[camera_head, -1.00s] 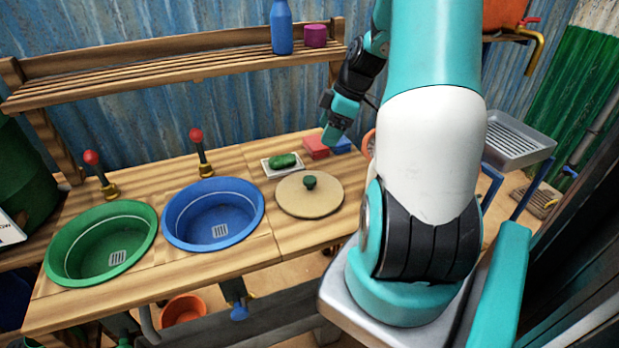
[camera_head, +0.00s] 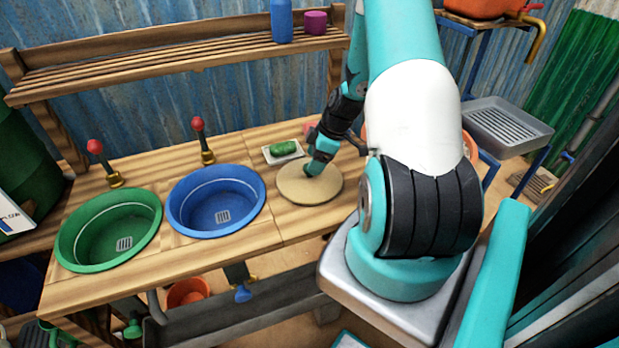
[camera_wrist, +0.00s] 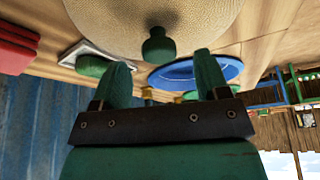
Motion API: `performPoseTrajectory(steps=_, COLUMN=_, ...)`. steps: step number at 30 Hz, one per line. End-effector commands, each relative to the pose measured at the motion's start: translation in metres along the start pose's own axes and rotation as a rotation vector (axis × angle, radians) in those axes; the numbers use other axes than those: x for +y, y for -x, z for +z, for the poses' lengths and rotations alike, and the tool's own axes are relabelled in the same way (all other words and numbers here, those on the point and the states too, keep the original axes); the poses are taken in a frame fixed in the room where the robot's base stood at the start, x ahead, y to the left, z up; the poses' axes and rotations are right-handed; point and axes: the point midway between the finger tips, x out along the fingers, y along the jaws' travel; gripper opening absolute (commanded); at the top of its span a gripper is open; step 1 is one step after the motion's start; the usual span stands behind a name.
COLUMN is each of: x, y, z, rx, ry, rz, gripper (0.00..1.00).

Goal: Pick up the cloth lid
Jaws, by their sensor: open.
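The cloth lid (camera_head: 296,190) is a round beige disc lying flat on the wooden counter, right of the blue basin. In the wrist view the lid (camera_wrist: 205,18) fills the top of the picture, and its dark green knob (camera_wrist: 158,46) stands out just beyond the fingertips. My gripper (camera_head: 312,171) is over the lid at its knob, which the gripper hides in the head view. In the wrist view my gripper (camera_wrist: 160,75) is open, with the knob roughly in line with the gap between the two green fingers. I cannot tell whether a finger touches it.
A white dish (camera_head: 269,155) with a green soap-like piece (camera_head: 284,148) sits just behind the lid. A blue basin (camera_head: 183,228) and a green basin (camera_head: 72,255) are to the left. Red blocks (camera_wrist: 15,48) lie near the dish. A slatted shelf (camera_head: 180,66) runs along the back.

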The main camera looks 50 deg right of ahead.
Motion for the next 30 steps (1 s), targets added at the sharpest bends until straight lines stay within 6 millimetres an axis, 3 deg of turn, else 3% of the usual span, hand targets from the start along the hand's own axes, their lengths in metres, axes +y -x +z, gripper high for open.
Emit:
performPoseTrajectory(steps=7, x=0.000, y=-0.032, z=-0.001, rx=0.000, ry=0.000, rz=-0.004, gripper=0.68)
performPoseTrajectory(steps=16, x=0.001, y=-0.037, z=-0.001, rx=0.000, ry=-0.001, rz=0.000, gripper=0.68)
performPoseTrajectory(steps=23, x=0.001, y=-0.037, z=-0.001, rx=0.000, ry=-0.001, rz=0.000, gripper=0.15)
performPoseTrajectory(steps=30, x=0.001, y=-0.037, z=-0.001, rx=0.000, ry=0.000, rz=0.000, gripper=0.12)
